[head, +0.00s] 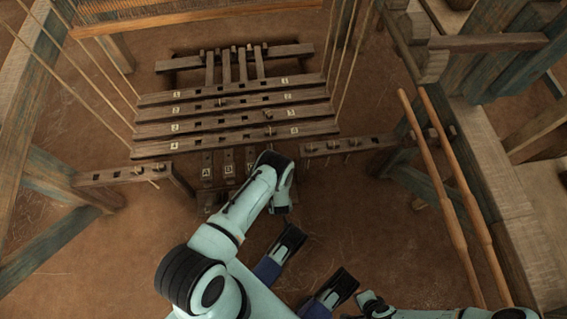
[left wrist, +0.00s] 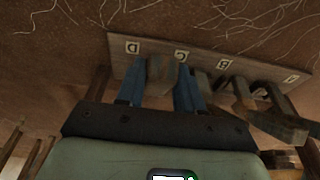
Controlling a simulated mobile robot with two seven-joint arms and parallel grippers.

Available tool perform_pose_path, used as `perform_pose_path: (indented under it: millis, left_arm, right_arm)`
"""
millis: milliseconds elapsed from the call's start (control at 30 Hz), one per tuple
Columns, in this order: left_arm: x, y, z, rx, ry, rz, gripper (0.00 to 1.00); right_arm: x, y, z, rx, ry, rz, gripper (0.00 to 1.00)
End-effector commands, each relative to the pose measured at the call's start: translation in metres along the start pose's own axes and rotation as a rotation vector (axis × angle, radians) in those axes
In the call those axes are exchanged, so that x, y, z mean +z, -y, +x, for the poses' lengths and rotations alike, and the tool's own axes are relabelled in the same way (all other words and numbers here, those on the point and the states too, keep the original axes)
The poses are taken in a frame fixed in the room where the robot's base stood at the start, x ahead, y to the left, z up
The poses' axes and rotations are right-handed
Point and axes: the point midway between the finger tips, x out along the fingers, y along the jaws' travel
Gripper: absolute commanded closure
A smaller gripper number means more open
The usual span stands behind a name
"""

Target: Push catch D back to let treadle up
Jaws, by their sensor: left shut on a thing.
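In the left wrist view, a board (left wrist: 205,57) carries the labels D, C, B and A, upside down, from left to right. My left gripper (left wrist: 159,80) has its blue fingers either side of a short wooden piece, apparently catch D (left wrist: 160,70), and is shut on it. This piece stands between the D and C labels; its lower part is hidden. In the head view, treadles A (head: 207,172) and B (head: 229,168) show, while my left arm covers those to their right. My right gripper (head: 372,303) is low at the bottom edge, its fingers unclear.
Numbered wooden bars (head: 230,110) hang across the loom just beyond my left arm. Pegged rails stand at left (head: 120,175) and right (head: 350,145). Two long poles (head: 445,180) slope along the right side. Other wooden pieces (left wrist: 255,100) stand close beside my left fingers.

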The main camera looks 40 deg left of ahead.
Motion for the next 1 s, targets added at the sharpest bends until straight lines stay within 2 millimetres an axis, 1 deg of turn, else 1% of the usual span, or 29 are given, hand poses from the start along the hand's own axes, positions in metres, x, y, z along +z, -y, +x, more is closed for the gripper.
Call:
perform_pose_path:
  millis: [100, 233, 567, 600, 633, 667, 1000]
  left_arm:
    - [0.004, 0.003, 0.008, 0.000, -0.064, 0.001, 1.00]
    - [0.009, 0.002, 0.010, 0.002, -0.105, 0.000, 1.00]
    - [0.010, 0.002, 0.011, 0.003, -0.112, -0.001, 1.00]
    - [0.010, 0.002, 0.011, 0.003, -0.112, 0.000, 0.54]
    - [0.010, 0.002, 0.011, 0.003, -0.112, 0.000, 0.44]
    - [0.010, 0.002, 0.011, 0.003, -0.112, 0.000, 0.42]
    - [0.010, 0.002, 0.009, 0.002, -0.109, 0.000, 0.42]
  right_arm:
    - [0.003, -0.003, 0.003, 0.005, 0.009, 0.003, 1.00]
    - [0.005, -0.004, 0.004, 0.007, 0.016, 0.005, 1.00]
    - [0.005, -0.004, 0.004, 0.008, 0.018, 0.005, 1.00]
    - [0.005, -0.004, 0.004, 0.008, 0.018, 0.005, 1.00]
    - [0.005, -0.004, 0.004, 0.008, 0.018, 0.005, 1.00]
    - [0.005, -0.004, 0.004, 0.008, 0.018, 0.005, 1.00]
    - [0.004, -0.003, 0.002, 0.006, 0.014, 0.004, 1.00]
